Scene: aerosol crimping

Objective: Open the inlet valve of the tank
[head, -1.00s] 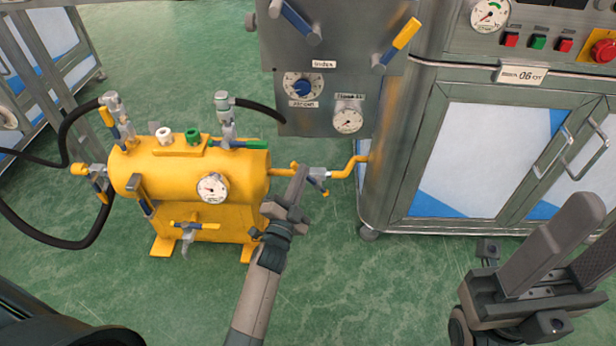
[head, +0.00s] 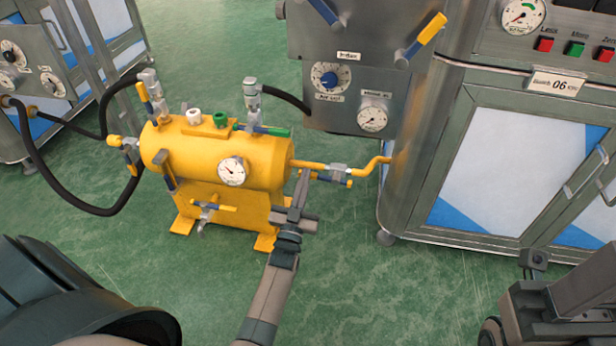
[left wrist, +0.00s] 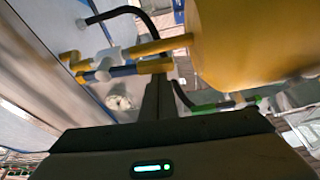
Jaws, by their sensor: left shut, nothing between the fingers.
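The yellow tank (head: 215,155) stands on the floor left of centre. A yellow pipe (head: 306,165) leaves its right end through a small valve (head: 337,169) with a blue-and-yellow handle (head: 335,179). That handle lies roughly along the pipe; the left wrist view shows it (left wrist: 130,70) nearly parallel to the pipe (left wrist: 160,46). My left gripper (head: 303,180) is shut and empty. Its tip is just beside the handle's tank-side end; I cannot tell whether they touch. My right gripper (head: 565,300) is cut off at bottom right, so its opening is hidden.
Other valves sit on the tank's left end (head: 130,150), top (head: 255,110) and front (head: 208,209). Black hoses (head: 98,208) loop at its left. A steel cabinet (head: 470,215) with a gauge panel (head: 355,105) stands close at right. Green floor is free in front.

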